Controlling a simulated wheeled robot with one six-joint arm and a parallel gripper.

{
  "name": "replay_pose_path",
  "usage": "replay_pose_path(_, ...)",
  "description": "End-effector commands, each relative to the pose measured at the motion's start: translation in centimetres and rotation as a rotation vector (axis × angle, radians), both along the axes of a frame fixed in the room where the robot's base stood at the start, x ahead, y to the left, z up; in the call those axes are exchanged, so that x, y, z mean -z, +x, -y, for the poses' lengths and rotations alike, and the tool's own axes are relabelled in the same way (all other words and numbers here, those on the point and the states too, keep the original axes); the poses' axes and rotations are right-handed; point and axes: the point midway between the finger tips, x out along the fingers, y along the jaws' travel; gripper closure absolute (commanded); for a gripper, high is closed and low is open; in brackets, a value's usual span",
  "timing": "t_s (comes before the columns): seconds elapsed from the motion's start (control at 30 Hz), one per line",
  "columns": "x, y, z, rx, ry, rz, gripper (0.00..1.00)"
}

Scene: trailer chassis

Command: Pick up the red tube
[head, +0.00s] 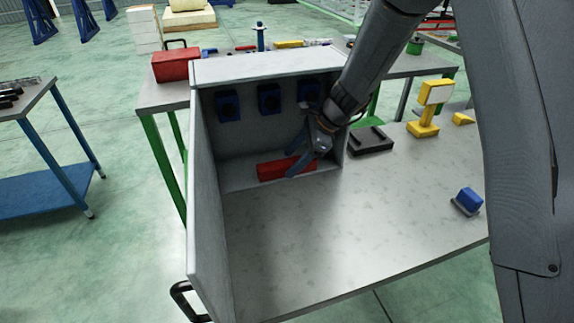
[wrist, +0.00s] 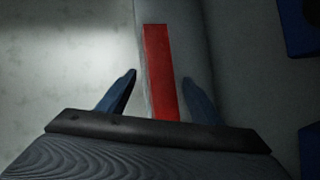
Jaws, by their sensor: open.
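The red tube (head: 270,171) looks like a long red bar with flat sides. It lies on the floor of the grey open-front box (head: 208,205), near its back. My gripper (head: 289,164) reaches into the box at the tube's right part. In the wrist view the red tube (wrist: 158,60) runs lengthwise between the two blue fingers of my gripper (wrist: 160,76). The fingers are spread, with a gap on each side of the tube. The tube's near end is hidden behind the dark gripper body. I cannot tell the fingertips' exact height over it.
Blue fittings (head: 269,99) sit on the box's back wall above the tube. The box's side wall (head: 205,180) stands at left. A black tray (head: 370,141), a yellow stand (head: 428,105) and a blue part (head: 468,201) are at right. The front tabletop (head: 340,235) is clear.

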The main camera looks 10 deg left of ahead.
Motion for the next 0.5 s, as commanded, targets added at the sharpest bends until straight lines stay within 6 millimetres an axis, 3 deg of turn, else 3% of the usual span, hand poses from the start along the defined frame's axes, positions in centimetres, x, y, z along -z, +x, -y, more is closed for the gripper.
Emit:
replay_pose_path(0.37,1.21,0.06,-0.70,0.000,-0.001,0.002,0.41)
replay_pose_path(0.5,1.20,0.05,-0.70,0.000,-0.001,0.002,0.59)
